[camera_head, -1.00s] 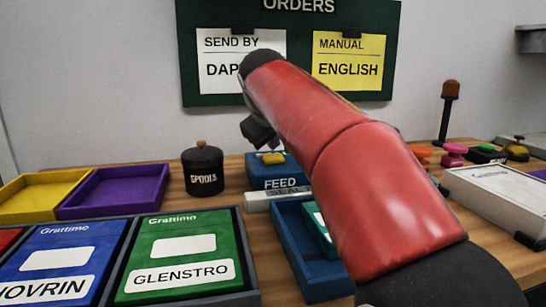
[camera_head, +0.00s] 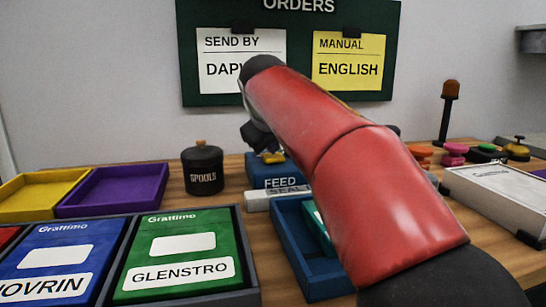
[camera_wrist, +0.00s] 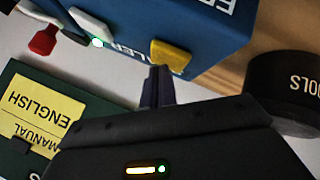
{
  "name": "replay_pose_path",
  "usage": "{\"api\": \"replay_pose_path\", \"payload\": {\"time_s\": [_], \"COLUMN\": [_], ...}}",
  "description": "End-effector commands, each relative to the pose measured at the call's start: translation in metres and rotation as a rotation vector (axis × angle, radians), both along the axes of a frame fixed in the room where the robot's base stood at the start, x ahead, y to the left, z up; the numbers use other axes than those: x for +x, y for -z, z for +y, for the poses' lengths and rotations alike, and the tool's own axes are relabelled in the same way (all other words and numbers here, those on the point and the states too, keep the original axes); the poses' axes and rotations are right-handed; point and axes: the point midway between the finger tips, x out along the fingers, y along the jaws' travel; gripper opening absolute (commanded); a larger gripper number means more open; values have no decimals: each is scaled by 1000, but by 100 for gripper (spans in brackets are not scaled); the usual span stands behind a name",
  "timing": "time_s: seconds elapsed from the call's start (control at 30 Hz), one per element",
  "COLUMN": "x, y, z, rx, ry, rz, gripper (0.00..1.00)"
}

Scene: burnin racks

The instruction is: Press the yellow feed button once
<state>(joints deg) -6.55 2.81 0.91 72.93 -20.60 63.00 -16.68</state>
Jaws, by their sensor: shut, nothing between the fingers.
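The yellow feed button (camera_wrist: 172,56) sits on the face of the blue feed box (camera_wrist: 185,22) in the wrist view. In the head view the button (camera_head: 272,157) is partly covered by my gripper, above the FEED lettering on the box (camera_head: 278,171). My gripper (camera_wrist: 158,70) is shut and empty, its fingertips very close to the button's edge. I cannot tell whether they touch it. In the head view my arm hides much of the gripper and the right side of the box.
A black SPOOLS jar (camera_head: 203,170) stands left of the feed box. A blue tray (camera_head: 290,240) lies in front, partly behind my arm. Purple (camera_head: 75,212) and yellow (camera_head: 10,215) trays are at the left. A red knob (camera_wrist: 43,40) and a white part show beside the button.

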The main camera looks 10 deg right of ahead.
Motion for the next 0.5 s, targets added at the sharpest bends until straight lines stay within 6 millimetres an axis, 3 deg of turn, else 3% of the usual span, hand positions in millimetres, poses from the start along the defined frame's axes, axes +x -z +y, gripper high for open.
{"api": "replay_pose_path", "payload": {"time_s": [0.5], "x": [0], "y": [7], "z": [0], "rx": [0], "ry": [1], "rz": [1], "gripper": [0]}}
